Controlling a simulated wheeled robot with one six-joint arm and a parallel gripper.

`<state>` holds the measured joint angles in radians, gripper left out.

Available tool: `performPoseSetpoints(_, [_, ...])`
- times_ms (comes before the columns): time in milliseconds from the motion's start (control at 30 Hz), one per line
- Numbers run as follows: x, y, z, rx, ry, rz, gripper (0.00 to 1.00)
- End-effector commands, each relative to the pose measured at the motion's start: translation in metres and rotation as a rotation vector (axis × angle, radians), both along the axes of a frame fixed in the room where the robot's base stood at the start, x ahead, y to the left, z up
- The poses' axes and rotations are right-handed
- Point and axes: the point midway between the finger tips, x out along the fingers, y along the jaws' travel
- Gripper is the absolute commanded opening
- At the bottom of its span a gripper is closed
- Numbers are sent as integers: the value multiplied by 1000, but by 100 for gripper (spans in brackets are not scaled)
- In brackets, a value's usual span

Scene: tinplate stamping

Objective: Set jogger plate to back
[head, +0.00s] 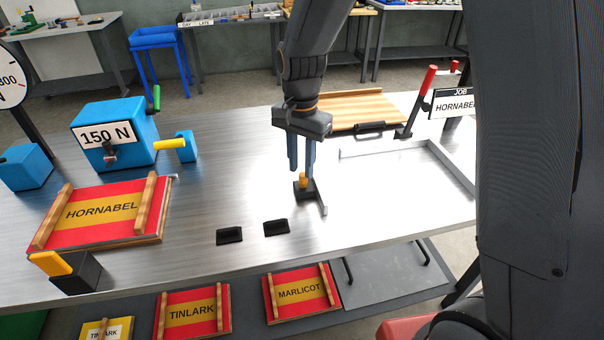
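My gripper (302,172) points straight down over the metal table, with its two blue fingers apart. Just below the fingertips is an orange knob (303,181) on a small black block (304,194) with a short metal bar at its right side. The fingertips are very close to the knob; I cannot tell whether they touch it. No part is labelled as the jogger plate. An L-shaped metal fence (437,149) stands on the table at right. A wooden board (350,108) with a black handle (370,128) lies behind it.
Two black pads (229,236) (276,227) lie in front. At left are a HORNABEL tray (140,213), a blue 150 N box (113,143) and a black block with an orange top (52,263). A red-handled lever (429,80) stands at back right.

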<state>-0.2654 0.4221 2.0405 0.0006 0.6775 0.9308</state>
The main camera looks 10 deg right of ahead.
Motion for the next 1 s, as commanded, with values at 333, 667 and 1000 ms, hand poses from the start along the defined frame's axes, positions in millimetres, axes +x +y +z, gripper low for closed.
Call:
performPoseSetpoints(333, [0,1,38,1,-1,1,26])
performPoseSetpoints(667, [-1,0,39,1,-1,5,26])
performPoseSetpoints(1000, [-82,-82,27,-2,-27,344,26])
